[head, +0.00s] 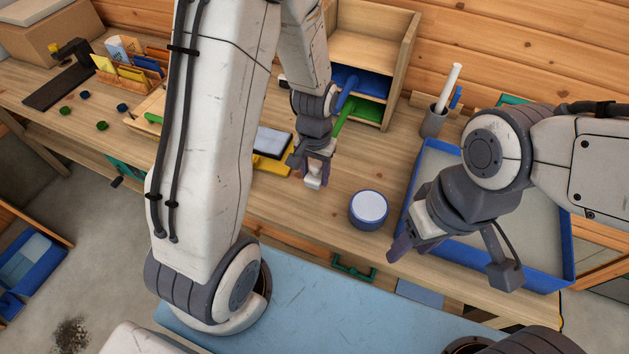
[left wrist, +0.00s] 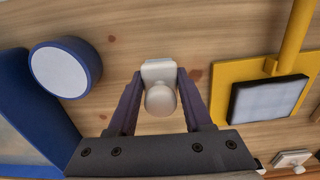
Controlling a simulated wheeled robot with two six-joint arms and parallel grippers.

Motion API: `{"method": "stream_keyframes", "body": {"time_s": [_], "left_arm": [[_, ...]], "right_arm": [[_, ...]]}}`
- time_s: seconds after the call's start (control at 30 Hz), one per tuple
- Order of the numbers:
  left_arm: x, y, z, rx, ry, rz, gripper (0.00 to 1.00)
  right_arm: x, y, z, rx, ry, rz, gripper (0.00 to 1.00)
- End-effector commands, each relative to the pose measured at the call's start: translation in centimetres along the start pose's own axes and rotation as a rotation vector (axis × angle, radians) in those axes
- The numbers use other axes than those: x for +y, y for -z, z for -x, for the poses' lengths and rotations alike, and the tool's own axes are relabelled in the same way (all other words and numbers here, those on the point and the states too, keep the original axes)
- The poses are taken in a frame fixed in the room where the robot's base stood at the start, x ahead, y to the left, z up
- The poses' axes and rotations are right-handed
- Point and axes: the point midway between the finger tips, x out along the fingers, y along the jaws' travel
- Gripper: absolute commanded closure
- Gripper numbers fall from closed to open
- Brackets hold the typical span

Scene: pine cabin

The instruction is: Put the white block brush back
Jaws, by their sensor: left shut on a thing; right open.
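The white block brush (head: 313,183) is held between the fingers of my left gripper (head: 316,172), over the wooden workbench in the middle. In the left wrist view the brush (left wrist: 160,90) shows a rounded white knob and a flat white block end between the two fingers (left wrist: 160,98). I cannot tell whether it touches the bench. My right gripper (head: 452,262) is open and empty, its fingers wide apart over the near edge of the blue-rimmed tray.
A blue round tin with a pale top (head: 368,209) stands right of the brush. A yellow stand with a dark-framed pad (left wrist: 268,100) lies on its other side. A blue-rimmed tray (head: 411,200) is at right, a grey pen cup (head: 433,122) and wooden shelf (head: 413,45) behind.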

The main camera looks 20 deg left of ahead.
Motion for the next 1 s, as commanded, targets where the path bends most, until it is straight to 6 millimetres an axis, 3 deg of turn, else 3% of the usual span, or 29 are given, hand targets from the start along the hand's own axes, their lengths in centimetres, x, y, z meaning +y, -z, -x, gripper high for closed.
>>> {"method": "stream_keyframes", "body": {"time_s": [0.3, 0.73, 0.77, 0.8, 1.0], "left_arm": [[-0.1, -0.1, -3.8, -0.003, 0.0, -0.001, 1.0], [-0.1, 0.0, -4.6, -0.001, 0.0, -0.001, 1.0], [-0.1, 0.0, -4.4, 0.0, 0.0, -0.001, 0.38], [-0.1, 0.0, -4.4, 0.0, 0.0, -0.001, 0.23], [-0.1, 0.0, -4.4, -0.001, 0.0, -0.001, 0.2]], "right_arm": [[0.0, 0.0, 0.4, 0.0, 0.0, 0.0, 0.5], [0.0, 0.0, 0.0, 0.0, 0.0, 0.0, 0.5], [0.0, 0.0, 0.2, 0.0, 0.0, 0.0, 0.5], [0.0, 0.0, 0.2, 0.0, 0.0, 0.0, 0.5], [0.0, 0.0, 0.2, 0.0, 0.0, 0.0, 0.5]]}}
